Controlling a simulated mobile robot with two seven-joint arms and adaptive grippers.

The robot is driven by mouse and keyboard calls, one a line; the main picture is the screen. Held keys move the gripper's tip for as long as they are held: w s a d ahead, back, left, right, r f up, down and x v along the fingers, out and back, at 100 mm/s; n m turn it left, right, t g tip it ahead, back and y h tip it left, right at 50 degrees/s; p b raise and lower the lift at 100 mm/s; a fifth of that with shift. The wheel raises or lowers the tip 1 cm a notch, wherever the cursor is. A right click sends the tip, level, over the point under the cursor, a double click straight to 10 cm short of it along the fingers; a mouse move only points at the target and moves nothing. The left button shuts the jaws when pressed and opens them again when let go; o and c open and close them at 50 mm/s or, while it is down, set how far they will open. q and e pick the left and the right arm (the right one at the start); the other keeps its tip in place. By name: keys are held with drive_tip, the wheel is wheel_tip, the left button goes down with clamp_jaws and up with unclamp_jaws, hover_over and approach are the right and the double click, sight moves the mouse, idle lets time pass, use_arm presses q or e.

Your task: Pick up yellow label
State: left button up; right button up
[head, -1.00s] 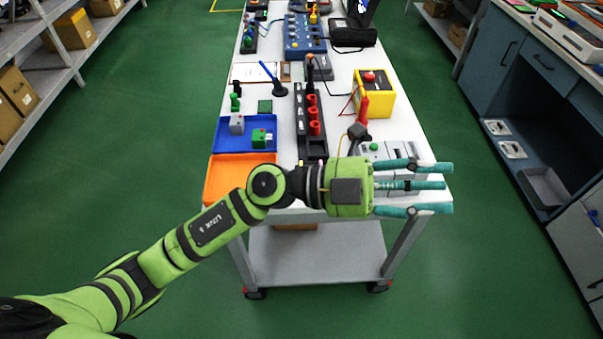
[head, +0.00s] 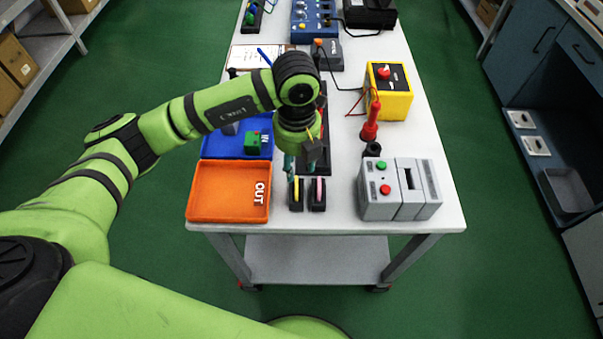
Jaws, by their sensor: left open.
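The yellow label (head: 297,190) is a narrow upright strip in a small black holder near the front of the white table. A similar pink strip (head: 318,190) in a black holder stands just to its right. My left gripper (head: 298,172) points down just behind and above the yellow label, its teal fingers partly hidden by its own wrist. It is open and seems empty; I cannot tell whether a finger touches the label. My right gripper is not in view.
An orange tray (head: 228,215) marked OUT lies left of the label. Behind it is a blue tray (head: 222,152) with small blocks. A grey box with buttons (head: 380,205) stands to the right, with a red probe (head: 370,120) and a yellow box (head: 390,103) behind it.

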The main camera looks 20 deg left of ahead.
sight(297, 191)
use_arm(q)
drive_tip(key=f+p, duration=0.1)
drive_tip(key=s+f+p, duration=0.1)
drive_tip(key=shift+s+a+f, duration=0.15)
drive_tip(key=shift+a+f, duration=0.05)
drive_tip(key=shift+f, duration=0.1)
wheel_tip(297, 191, down, 3)
drive_tip(key=shift+r, duration=0.2)
drive_tip(key=shift+w+f, duration=0.2)
drive_tip(key=shift+f, duration=0.2)
drive_tip(key=shift+c, duration=0.8)
drive_tip(key=c, duration=0.6)
clamp_jaws()
drive_tip(key=shift+r, duration=0.15)
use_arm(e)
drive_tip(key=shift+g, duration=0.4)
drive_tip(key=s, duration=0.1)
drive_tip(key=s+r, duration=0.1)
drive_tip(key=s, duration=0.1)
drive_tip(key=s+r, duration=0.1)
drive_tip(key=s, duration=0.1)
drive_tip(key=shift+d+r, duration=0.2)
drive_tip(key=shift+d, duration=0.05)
